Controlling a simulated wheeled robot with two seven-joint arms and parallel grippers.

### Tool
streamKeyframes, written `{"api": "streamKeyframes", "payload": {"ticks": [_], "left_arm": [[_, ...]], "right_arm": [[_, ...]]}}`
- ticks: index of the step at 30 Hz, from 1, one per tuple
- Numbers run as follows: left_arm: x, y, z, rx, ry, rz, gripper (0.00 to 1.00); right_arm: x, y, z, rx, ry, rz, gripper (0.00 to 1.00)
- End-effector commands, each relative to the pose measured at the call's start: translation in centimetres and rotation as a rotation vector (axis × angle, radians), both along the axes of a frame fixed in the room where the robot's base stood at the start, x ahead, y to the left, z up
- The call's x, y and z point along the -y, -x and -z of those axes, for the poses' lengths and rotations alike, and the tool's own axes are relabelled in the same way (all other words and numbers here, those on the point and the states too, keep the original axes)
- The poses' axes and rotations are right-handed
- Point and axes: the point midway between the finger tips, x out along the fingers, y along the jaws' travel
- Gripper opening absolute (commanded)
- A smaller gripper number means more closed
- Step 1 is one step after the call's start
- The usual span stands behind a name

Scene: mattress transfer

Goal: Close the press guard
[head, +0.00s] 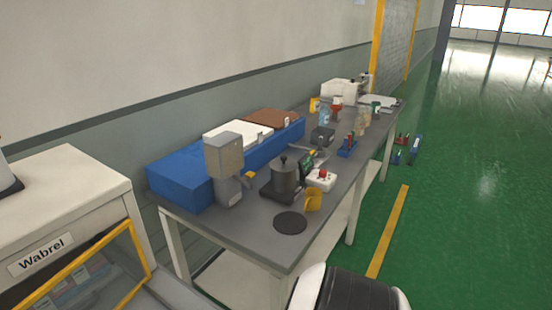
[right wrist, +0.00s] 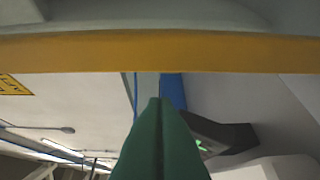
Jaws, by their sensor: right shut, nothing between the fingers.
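The press (head: 60,205), a pale cabinet labelled "Wabrel", stands at the left of the head view. Its guard, a yellow frame (head: 141,252) around a see-through panel, shows at the lower left and is cut off by the picture's edge. I cannot tell from this part how far open it is. In the right wrist view a yellow bar (right wrist: 160,52), seemingly the guard's frame, crosses the top. My right gripper (right wrist: 157,103) has its green fingers shut and empty, pointing toward the bar just below it in the picture. Contact is unclear. My left gripper is not in view.
Green floor (head: 450,230) with a yellow line (head: 390,232) is open at the right.

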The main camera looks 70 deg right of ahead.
Motion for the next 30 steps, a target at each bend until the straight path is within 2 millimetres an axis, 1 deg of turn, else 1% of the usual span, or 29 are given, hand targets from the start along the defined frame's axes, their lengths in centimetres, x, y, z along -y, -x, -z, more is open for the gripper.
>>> {"api": "streamKeyframes", "payload": {"ticks": [1,11,13,17,20,23,24,30], "left_arm": [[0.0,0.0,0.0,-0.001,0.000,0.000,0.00],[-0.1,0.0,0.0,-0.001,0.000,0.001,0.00],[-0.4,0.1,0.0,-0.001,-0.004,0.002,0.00],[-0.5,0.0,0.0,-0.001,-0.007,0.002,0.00],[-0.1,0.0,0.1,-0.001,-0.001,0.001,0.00],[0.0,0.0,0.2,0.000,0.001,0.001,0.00],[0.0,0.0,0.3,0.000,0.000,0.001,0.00],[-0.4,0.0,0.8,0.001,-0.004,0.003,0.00]], "right_arm": [[1.6,-0.5,-0.2,0.014,0.010,0.031,0.00],[1.6,-0.5,-0.3,0.016,0.011,0.031,0.00],[1.6,-0.5,-0.3,0.016,0.010,0.031,0.00],[1.4,-0.1,-0.1,0.010,0.008,0.026,0.00],[1.6,0.9,0.0,0.008,0.007,0.022,0.00],[2.0,2.7,0.0,0.005,0.007,0.018,0.00],[2.2,3.6,0.1,0.004,0.008,0.015,0.00],[3.2,7.7,0.1,0.001,0.010,0.005,0.00]]}}
